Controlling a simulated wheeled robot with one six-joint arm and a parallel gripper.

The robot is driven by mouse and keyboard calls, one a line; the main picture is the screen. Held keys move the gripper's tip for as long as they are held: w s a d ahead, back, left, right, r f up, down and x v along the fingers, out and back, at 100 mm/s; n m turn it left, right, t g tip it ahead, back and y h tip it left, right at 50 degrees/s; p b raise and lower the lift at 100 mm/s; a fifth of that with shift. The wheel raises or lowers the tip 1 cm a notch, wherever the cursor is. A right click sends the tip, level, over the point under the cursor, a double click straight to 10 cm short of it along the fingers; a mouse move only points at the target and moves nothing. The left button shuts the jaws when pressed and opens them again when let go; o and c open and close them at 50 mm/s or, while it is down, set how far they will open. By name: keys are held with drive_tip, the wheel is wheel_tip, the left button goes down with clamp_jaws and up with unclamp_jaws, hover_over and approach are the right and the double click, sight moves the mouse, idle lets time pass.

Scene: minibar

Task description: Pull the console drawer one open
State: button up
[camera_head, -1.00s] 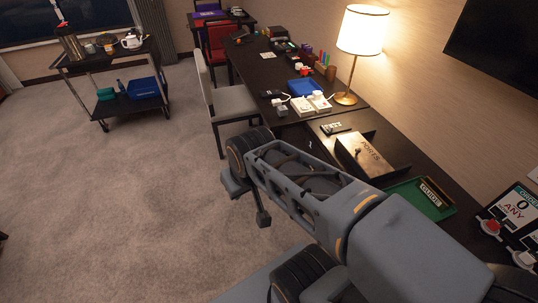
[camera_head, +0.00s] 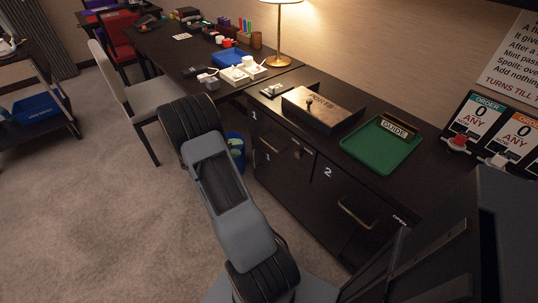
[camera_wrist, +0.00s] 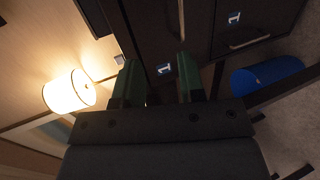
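The dark console (camera_head: 300,190) stands against the wall at right of centre in the head view. A white "1" marks its upper left front, drawer one (camera_head: 258,128), which looks shut. A second "1" marks the panel below it. In the wrist view, tilted sideways, drawer one's label (camera_wrist: 163,69) shows just beyond my gripper (camera_wrist: 157,62). The two green fingers stand apart with nothing visible between them. Whether they touch the front cannot be told. The lower "1" panel (camera_wrist: 234,17) has a bar handle. My fingers are hidden in the head view.
A black box (camera_head: 322,108) and a green tray (camera_head: 382,144) rest on the console top. A blue bin (camera_head: 236,146) stands under the desk beside it. A grey chair (camera_head: 135,90) is left of my arm. Open carpet (camera_head: 90,200) lies at left.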

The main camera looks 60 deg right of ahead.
drive_tip(key=h+b, duration=0.2)
approach(269, 144)
drive_tip(key=shift+n+t, duration=0.3)
drive_tip(key=b+x, duration=0.1)
drive_tip(key=x, duration=0.9)
drive_tip(key=shift+d+f, duration=0.1)
drive_tip(key=shift+f, duration=0.1)
drive_tip(key=shift+c, duration=0.4)
clamp_jaws()
